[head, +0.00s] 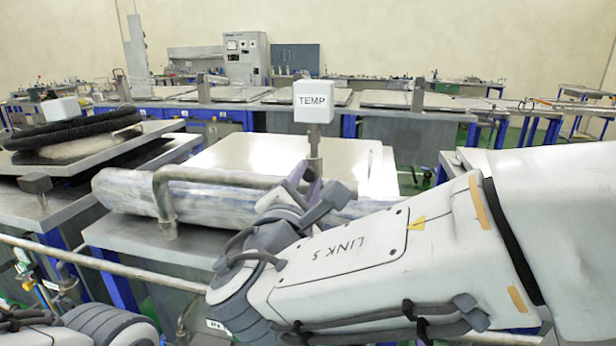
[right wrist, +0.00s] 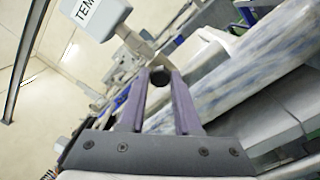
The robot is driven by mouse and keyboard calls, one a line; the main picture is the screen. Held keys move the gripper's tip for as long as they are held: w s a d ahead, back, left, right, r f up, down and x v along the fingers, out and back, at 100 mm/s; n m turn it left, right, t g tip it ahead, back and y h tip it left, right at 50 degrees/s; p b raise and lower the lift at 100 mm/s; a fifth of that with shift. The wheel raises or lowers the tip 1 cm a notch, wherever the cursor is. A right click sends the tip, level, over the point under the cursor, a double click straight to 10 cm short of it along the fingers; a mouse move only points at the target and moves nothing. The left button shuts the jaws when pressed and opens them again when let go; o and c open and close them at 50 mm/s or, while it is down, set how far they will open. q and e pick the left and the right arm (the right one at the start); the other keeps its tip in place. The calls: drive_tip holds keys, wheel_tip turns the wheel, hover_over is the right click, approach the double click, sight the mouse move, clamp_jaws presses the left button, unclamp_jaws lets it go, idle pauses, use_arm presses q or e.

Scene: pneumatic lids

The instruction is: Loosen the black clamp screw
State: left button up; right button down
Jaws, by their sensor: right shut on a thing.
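The black clamp screw (right wrist: 159,77) shows as a small round dark knob in the right wrist view, between the tips of my right gripper's purple fingers. My right gripper (right wrist: 160,75) is shut on it. In the head view my right gripper (head: 306,172) is at the metal post (head: 314,140) under the white box marked TEMP (head: 314,101). My left gripper is not in view; only part of my left arm shows at the lower left.
A long roll in cloudy plastic (head: 130,192) lies on the bench behind my right gripper, with a bent metal pipe handle (head: 163,200) in front. A flat metal plate (head: 240,152) lies behind it. A bench with a black coiled hose (head: 75,130) stands at the left.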

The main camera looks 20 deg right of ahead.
idle(0.4)
drive_tip(key=c, duration=0.6)
unclamp_jaws()
drive_tip(key=shift+s+a, duration=0.4)
drive_tip(key=shift+s, duration=0.05)
drive_tip(key=v, duration=0.9)
drive_tip(key=shift+s+f, duration=0.1)
drive_tip(key=shift+s, duration=0.15)
